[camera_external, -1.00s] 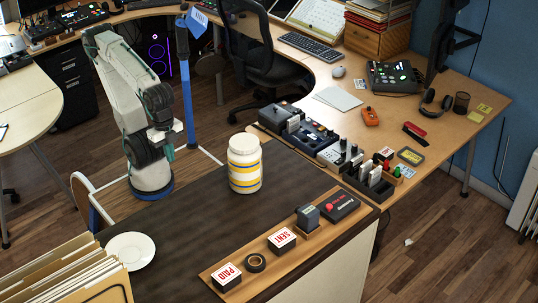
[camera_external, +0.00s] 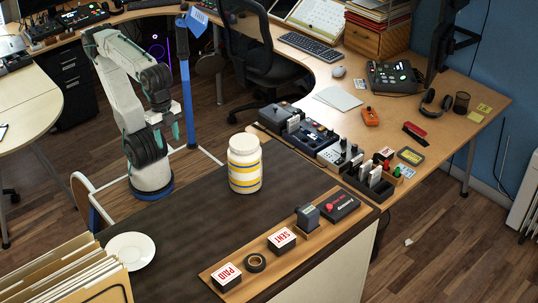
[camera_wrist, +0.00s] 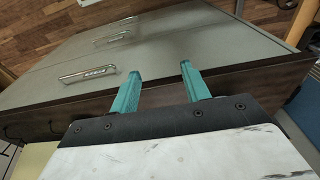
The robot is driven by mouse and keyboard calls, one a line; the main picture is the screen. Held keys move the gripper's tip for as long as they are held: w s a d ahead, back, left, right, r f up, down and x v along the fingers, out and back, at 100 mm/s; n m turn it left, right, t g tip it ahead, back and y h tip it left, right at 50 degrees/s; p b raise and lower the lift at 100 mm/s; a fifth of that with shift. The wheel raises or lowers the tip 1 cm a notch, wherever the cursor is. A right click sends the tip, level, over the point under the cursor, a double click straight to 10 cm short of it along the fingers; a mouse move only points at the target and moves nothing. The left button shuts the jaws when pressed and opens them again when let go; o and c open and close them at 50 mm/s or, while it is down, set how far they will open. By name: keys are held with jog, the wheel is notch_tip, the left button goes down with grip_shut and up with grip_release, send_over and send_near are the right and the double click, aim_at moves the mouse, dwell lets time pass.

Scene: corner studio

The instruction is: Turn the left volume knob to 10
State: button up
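My gripper (camera_wrist: 159,70) is open and empty, its two teal fingers apart in the wrist view. In the external view my gripper (camera_external: 168,134) hangs beside my arm, left of the dark counter and well apart from the desk devices. A dark panel with lit buttons (camera_external: 394,77) lies on the wooden desk at the right. A row of dark control units (camera_external: 305,132) stands along the desk's near edge. I cannot tell which of these carries the left volume knob. The knob and its setting are too small to make out, and neither shows in the wrist view.
A white jar with yellow and blue bands (camera_external: 245,165) stands on the dark counter (camera_external: 185,222). A blue post (camera_external: 186,85) rises close to my arm. A white plate (camera_external: 131,250) and folders (camera_external: 68,272) are at front left. A silver-handled cabinet (camera_wrist: 95,55) fills the wrist view.

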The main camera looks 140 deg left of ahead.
jog(key=w+a+r+n+y, duration=0.1)
jog(key=w+a+r+n, duration=0.1)
jog(key=w+a+r, duration=0.35)
jog(key=w+a+r+n, duration=0.2)
jog(key=w+a+r, duration=0.1)
jog(key=w+r, duration=0.45)
jog(key=w+a+r+n+y, duration=0.1)
jog(key=w+a+r+n, duration=0.3)
jog(key=w+a, duration=0.65)
jog(key=w+a+n+y, duration=0.1)
jog(key=w+a+n, duration=0.1)
jog(key=a, duration=0.9)
jog(key=w+a+n, duration=0.2)
jog(key=a, duration=1)
jog(key=n+g+y, duration=0.1)
jog(key=n+g, duration=0.2)
jog(key=n, duration=0.5)
send_over(355, 145)
jog(key=d, duration=0.3)
notch_tip(355, 145, down, 13)
jog(key=shift+t, duration=0.3)
jog(key=f, duration=1.3)
jog(key=a+f, duration=0.1)
jog(key=f, duration=1.2)
jog(key=a+f, duration=0.1)
jog(key=f, duration=1.2)
jog(key=shift+a, duration=0.25)
